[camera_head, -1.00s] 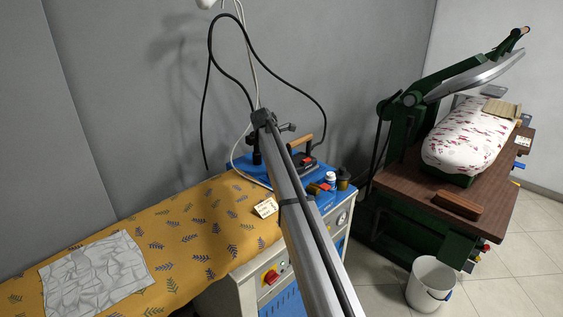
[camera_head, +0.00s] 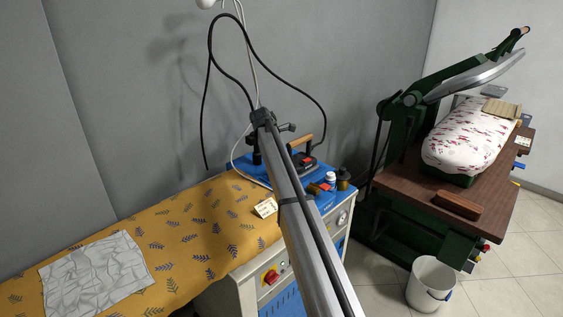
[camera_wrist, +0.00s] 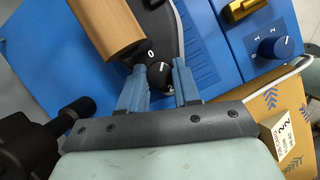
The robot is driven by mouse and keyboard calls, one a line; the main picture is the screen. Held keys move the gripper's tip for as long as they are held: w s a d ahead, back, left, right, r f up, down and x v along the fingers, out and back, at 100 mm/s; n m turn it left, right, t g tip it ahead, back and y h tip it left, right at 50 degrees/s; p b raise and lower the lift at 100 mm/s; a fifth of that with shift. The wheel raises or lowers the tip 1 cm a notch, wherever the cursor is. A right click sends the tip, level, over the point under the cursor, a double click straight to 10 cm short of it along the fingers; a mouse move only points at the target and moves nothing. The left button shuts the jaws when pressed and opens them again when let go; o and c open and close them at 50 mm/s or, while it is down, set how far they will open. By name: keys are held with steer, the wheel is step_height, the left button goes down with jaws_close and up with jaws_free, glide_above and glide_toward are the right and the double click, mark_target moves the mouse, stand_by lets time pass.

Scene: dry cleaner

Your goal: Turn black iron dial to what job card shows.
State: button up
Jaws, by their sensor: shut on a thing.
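The black iron dial (camera_wrist: 159,74) is a round knob on the iron, below its wooden handle (camera_wrist: 105,28). A white "0" and a light mark show by it; other marks are hidden. My gripper (camera_wrist: 160,82) has one grey-blue finger on each side of the dial and is shut on it. The iron (camera_head: 305,160) stands on the blue top in the head view, where my arm hides the gripper. The job card (camera_wrist: 285,145) stands on the yellow cloth at lower right, tilted in view. Figures like "2" show on it, with small print I cannot read. It also shows in the head view (camera_head: 265,207).
A second dark dial (camera_wrist: 287,47), marked 0, 1, 2, sits on the blue panel. A brass-coloured part (camera_wrist: 243,9) is near it. A white hose (camera_wrist: 285,76) curves by the panel edge. A green press (camera_head: 410,190) stands right.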

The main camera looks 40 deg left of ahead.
steer(key=shift+a+m+g+h, duration=0.1)
steer(key=shift+m+g+h, duration=0.4)
steer(key=shift+m, duration=1.5)
steer(key=o, duration=1)
steer(key=shift+o, duration=0.2)
steer(key=v, duration=1.3)
steer(key=shift+s+a+r, duration=0.15)
steer(key=shift+a+r, duration=0.1)
steer(key=shift+r, duration=0.05)
